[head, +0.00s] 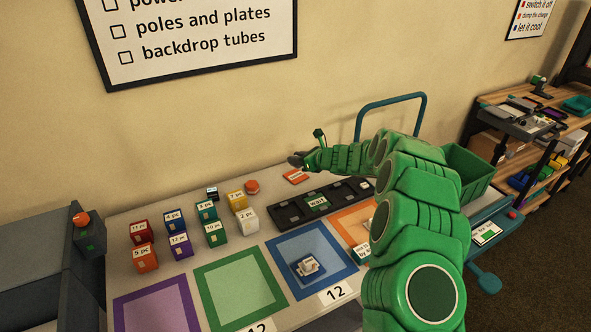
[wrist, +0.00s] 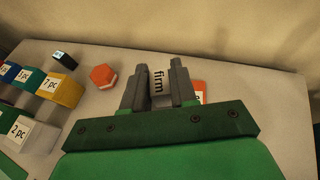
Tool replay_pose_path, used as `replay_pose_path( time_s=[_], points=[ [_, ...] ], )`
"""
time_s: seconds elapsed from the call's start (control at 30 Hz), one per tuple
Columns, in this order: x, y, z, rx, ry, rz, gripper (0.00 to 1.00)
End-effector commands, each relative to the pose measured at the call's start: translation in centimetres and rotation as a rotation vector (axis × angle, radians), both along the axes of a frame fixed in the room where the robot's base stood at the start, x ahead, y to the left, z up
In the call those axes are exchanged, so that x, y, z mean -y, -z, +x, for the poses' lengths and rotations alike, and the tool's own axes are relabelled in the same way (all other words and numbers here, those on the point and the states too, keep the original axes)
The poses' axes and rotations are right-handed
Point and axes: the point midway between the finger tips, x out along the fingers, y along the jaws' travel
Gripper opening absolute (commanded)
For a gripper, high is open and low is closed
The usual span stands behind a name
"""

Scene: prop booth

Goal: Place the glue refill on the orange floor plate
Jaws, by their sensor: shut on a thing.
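In the head view my gripper (head: 296,160) is over the back of the table, and the held piece cannot be made out there. The orange floor plate (head: 346,218) is an orange-framed square at the right of a row of coloured squares, nearer the front than my gripper. My arm hides its right part. A small teal labelled block (head: 362,254) stands at its front edge.
A black tray (head: 283,219) lies between my gripper and the squares. An orange labelled card (head: 295,177) lies below my gripper. Several numbered cubes (head: 205,211) and an orange hexagonal piece (head: 252,187) are left. A white-and-blue object (head: 308,267) sits on the blue square.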

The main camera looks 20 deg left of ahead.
Motion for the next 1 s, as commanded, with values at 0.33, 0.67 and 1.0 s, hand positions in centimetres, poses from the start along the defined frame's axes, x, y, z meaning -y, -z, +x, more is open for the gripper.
replay_pose_path(
  time_s=[0.33, 0.67, 1.0],
  points=[
    [-1.1, 2.9, 2.1, 0.001, 0.0, -0.003, 0.0],
    [-1.6, 4.4, 3.3, 0.003, 0.001, -0.002, 0.0],
    [-1.9, 6.3, 3.6, -0.001, -0.001, -0.001, 0.0]
  ],
)
